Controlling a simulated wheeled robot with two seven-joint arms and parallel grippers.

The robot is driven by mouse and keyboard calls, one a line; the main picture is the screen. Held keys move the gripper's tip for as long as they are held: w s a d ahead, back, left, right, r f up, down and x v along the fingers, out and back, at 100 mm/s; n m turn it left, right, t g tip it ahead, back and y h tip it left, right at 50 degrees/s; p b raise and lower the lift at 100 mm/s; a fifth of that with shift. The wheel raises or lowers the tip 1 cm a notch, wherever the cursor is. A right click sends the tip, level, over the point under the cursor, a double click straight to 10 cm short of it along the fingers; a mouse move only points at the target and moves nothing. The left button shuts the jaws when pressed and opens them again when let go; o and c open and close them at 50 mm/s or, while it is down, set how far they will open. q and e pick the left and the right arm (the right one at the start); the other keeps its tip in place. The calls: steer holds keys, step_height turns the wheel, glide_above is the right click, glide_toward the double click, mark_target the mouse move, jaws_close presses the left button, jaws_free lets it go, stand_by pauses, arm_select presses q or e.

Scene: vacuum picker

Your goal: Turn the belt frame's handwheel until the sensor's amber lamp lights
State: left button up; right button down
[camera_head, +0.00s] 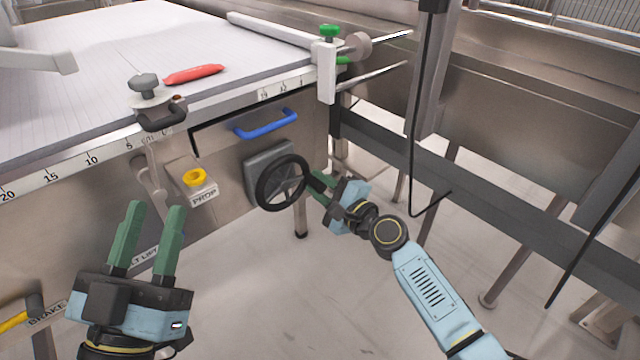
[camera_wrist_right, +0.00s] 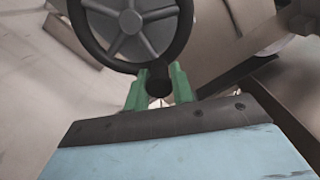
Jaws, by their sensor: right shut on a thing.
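The black handwheel (camera_head: 283,183) with grey spokes stands on a grey square plate on the front of the belt frame (camera_head: 228,160). My right gripper (camera_head: 318,186) is at the wheel's right side, shut on its black handle. In the right wrist view the green fingers (camera_wrist_right: 158,88) close around the dark handle knob (camera_wrist_right: 159,82) at the rim of the handwheel (camera_wrist_right: 132,22). My left gripper (camera_head: 148,225) is open and empty at the lower left, fingers pointing up. I cannot make out the sensor's amber lamp for sure.
A blue handle (camera_head: 266,123) and a yellow knob above a PROP label (camera_head: 195,178) are on the frame's front. A red object (camera_head: 194,74) lies on the belt. A clamp with a green knob (camera_head: 329,32) stands at the belt's corner. Dark rails and legs are right of my right arm.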

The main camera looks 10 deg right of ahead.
stand_by(0.3)
steer(key=c, duration=1.3)
jaws_free()
steer(key=shift+s+d, duration=0.15)
steer(key=shift+s, duration=0.05)
arm_select(q)
steer(key=shift+w+a+f+g+y+p, duration=0.1)
steer(key=shift+w+f+g+y+p, duration=0.15)
steer(key=shift+f+g, duration=0.45)
steer(key=shift+w+f+g+y+p, duration=0.15)
steer(key=shift+w+f+g+p, duration=0.25)
steer(key=shift+f, duration=0.5)
steer(key=shift+w+a+f+g+y+p, duration=0.1)
steer(key=shift+w+f+g+y+p, duration=0.1)
steer(key=shift+f+g, duration=0.55)
arm_select(e)
steer(key=v, duration=1.3)
